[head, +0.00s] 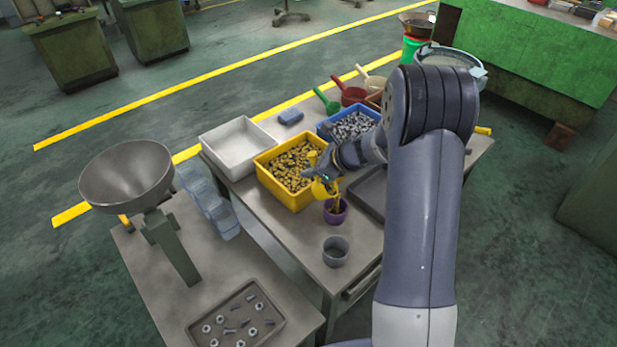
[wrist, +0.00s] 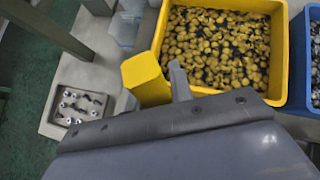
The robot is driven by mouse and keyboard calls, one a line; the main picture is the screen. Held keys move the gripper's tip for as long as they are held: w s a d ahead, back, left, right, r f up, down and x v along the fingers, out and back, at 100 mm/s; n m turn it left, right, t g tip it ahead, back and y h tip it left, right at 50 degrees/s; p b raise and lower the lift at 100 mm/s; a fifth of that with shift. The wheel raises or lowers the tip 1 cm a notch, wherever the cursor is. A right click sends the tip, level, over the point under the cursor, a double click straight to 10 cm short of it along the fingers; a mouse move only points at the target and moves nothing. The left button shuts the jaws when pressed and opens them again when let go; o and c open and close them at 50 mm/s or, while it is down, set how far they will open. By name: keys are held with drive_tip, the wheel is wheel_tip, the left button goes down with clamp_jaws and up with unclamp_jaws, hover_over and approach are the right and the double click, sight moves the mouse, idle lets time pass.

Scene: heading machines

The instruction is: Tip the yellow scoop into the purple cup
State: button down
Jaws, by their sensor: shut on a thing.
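My gripper (head: 334,166) is shut on the yellow scoop (head: 320,189) and holds it just above the purple cup (head: 336,214). The scoop looks tilted, with its lower end over the cup's mouth. Yellowish pieces show between the scoop and the cup's opening; I cannot tell how many are in the cup. In the wrist view a yellow part of the scoop (wrist: 145,80) shows beside a grey finger. The purple cup stands upright on the table and is hidden in the wrist view.
The yellow bin (head: 292,207) of brass-coloured pieces stands close behind the cup, left of the blue bin (head: 322,132). A grey cup (head: 336,251) stands in front. A dark tray (head: 368,205) lies to the right. A white tray (head: 232,137) is at the back left.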

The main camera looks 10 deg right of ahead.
drive_tip(key=shift+s+d+t+y+b, duration=0.2)
drive_tip(key=shift+d+t+y+b, duration=0.3)
drive_tip(key=shift+b, duration=1.1)
drive_tip(key=shift+s+d+t+y+b, duration=0.2)
drive_tip(key=shift+d+y+b, duration=0.5)
drive_tip(key=shift+b, duration=0.9)
drive_tip(key=d+t+y+b, duration=0.1)
drive_tip(key=b, duration=0.2)
drive_tip(key=s+d+y+b, duration=0.1)
drive_tip(key=y+b, duration=0.1)
drive_tip(key=b, duration=0.1)
drive_tip(key=shift+s+d+m+t, duration=0.1)
drive_tip(key=shift+d+m+t, duration=0.25)
drive_tip(key=shift+m+t, duration=0.05)
drive_tip(key=shift+s+d+r+y+b, duration=0.15)
drive_tip(key=shift+d+y+b, duration=0.3)
drive_tip(key=shift+y, duration=0.25)
drive_tip(key=shift+a, duration=0.1)
